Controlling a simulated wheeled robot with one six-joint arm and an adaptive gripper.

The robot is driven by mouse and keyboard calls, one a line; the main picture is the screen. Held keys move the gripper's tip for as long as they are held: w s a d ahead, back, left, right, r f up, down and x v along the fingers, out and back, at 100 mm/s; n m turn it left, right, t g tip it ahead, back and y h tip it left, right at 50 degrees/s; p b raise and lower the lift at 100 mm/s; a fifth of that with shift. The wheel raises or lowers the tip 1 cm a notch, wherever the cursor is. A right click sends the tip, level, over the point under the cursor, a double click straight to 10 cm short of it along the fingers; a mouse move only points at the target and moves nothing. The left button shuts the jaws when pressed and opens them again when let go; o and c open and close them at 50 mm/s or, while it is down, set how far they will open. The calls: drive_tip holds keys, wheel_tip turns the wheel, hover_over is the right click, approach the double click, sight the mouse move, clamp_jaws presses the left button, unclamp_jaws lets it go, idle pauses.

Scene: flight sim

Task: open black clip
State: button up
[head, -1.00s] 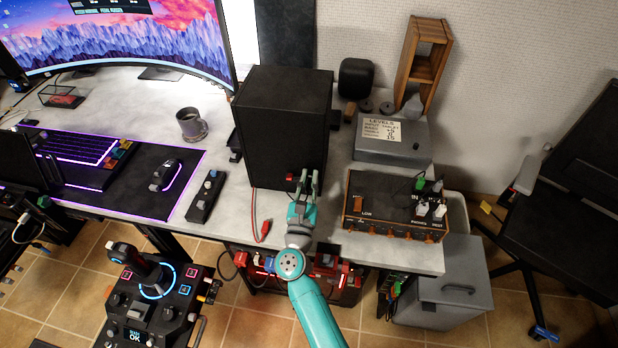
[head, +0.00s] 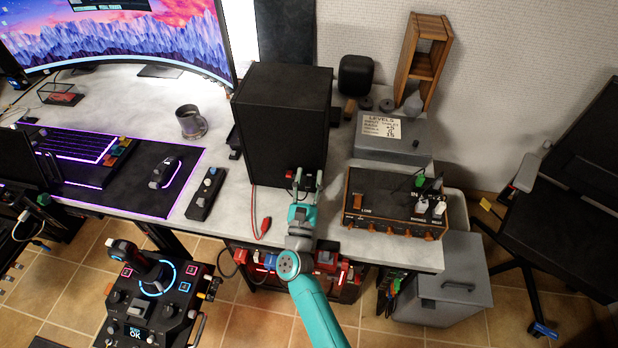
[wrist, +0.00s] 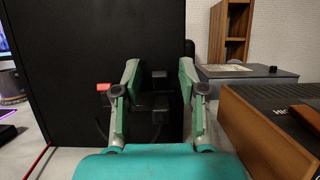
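A black speaker box (head: 268,125) stands on the desk, and it fills much of the wrist view (wrist: 60,70). A red clip (wrist: 103,87) sits on its face, left of my gripper. A small black clip (wrist: 160,77) shows on the dark face between my fingers in the wrist view. It is hard to tell from the dark parts around it. My gripper (head: 307,178) is open, close in front of the box's lower right. Its fingers (wrist: 159,80) stand on either side of the black clip, and I see no contact. In the head view my gripper hides the black clip.
An orange-and-black amplifier (head: 385,205) stands close to the right of my gripper, with plugs on top. A grey levels box (head: 395,150) and a wooden rack (head: 424,60) are behind it.

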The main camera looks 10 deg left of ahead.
drive_tip(key=shift+s, duration=0.1)
drive_tip(key=v, duration=1.1)
drive_tip(key=shift+s+f, duration=0.25)
drive_tip(key=shift+s, duration=0.1)
drive_tip(key=shift+w+d+r+m+g+h, duration=0.15)
drive_tip(key=shift+d+r+m+g+h, duration=0.15)
drive_tip(key=shift+r+h, duration=0.15)
drive_tip(key=shift+w+d+r+g+h, duration=0.1)
drive_tip(key=shift+d+r+g+h, duration=0.2)
drive_tip(key=shift+r+g, duration=0.4)
drive_tip(key=w+r, duration=0.1)
drive_tip(key=w, duration=0.2)
drive_tip(key=w+r+g+y, duration=0.1)
drive_tip(key=w, duration=0.2)
drive_tip(key=w+a+r+g, duration=0.1)
drive_tip(key=w, duration=0.3)
drive_tip(key=shift+y, duration=0.25)
